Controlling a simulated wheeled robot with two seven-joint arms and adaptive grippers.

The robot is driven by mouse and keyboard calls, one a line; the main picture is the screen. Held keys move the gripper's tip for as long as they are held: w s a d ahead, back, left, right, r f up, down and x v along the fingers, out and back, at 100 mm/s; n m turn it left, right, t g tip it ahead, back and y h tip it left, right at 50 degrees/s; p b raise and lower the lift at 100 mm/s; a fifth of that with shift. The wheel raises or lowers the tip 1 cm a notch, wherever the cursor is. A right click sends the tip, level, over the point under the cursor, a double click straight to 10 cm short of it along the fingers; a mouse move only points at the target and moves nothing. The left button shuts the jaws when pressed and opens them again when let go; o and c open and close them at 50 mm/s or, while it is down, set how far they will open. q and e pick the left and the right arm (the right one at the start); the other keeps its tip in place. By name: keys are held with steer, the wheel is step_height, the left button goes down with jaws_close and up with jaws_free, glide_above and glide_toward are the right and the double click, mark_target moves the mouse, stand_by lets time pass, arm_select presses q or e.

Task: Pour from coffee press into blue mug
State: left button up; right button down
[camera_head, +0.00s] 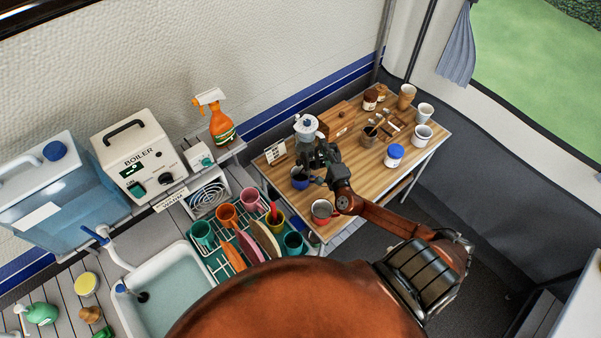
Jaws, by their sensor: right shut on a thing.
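The coffee press (306,124), with a pale round lid, is above the left part of the wooden table. My right gripper (318,155) is shut on it from the near side; the fingers and the lower part of the press overlap, so the grip is partly hidden. The dark blue mug (299,182) stands on the table just below and left of the gripper in the picture. The gripper hides part of the mug. I cannot tell whether any coffee is flowing. My left gripper is not in view.
The wooden table (345,134) also holds a white jar with a blue lid (394,155), pale cups (422,134) and a pot (321,210) near its front edge. A dish rack (222,262) with colored mugs and plates stands left of it, beside the sink (172,290).

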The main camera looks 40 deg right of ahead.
mark_target(335, 149)
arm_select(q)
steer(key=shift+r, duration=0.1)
arm_select(e)
steer(key=shift+w+r, duration=0.1)
